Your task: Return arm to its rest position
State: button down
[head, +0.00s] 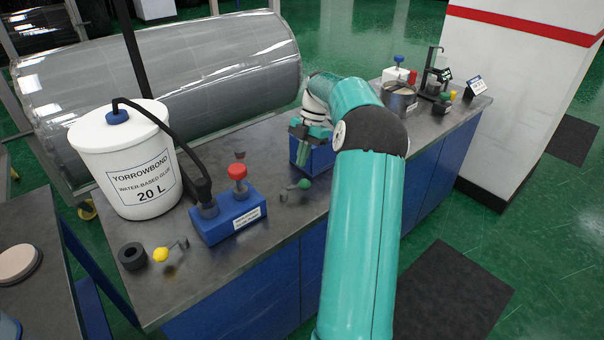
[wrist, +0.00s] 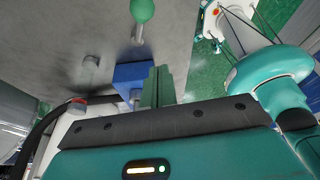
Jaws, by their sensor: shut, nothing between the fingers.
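My teal arm (head: 365,220) reaches up from the bottom of the head view and bends over the workbench. My gripper (head: 309,130) is small there, just above a blue block (head: 318,158) on the bench. In the wrist view the dark green fingers of my gripper (wrist: 157,86) are together, with nothing visible between them. The blue block also shows in the wrist view (wrist: 130,73), beside and partly behind the fingers. I cannot tell whether they touch.
A white glue bucket (head: 125,165), a blue holder with a red knob (head: 228,215) and a green-knobbed part (head: 304,184) stand on the metal bench (head: 270,140). A large wrapped roll (head: 200,75) lies behind. A pot (head: 398,98) sits farther right, near a white pillar (head: 515,100).

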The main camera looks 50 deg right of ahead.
jog(key=shift+w+d+r, duration=0.2)
jog(key=shift+r, duration=0.6)
jog(key=s+a+r+m+h, duration=0.15)
jog(key=a+r+m, duration=0.3)
jog(key=a, duration=0.75)
jog(key=a+r+m+h, duration=0.3)
jog(key=a+r, duration=0.3)
jog(key=a, duration=0.7)
jog(key=s+a+f+m+t, duration=0.2)
jog(key=s+a+m+t, duration=0.3)
jog(key=s+a+m, duration=0.5)
jog(key=s+a, duration=0.6)
jog(key=s, duration=0.1)
jog(key=shift+s+a+m+t, duration=0.25)
jog(key=shift+m+t, duration=0.1)
jog(key=shift+t, duration=0.05)
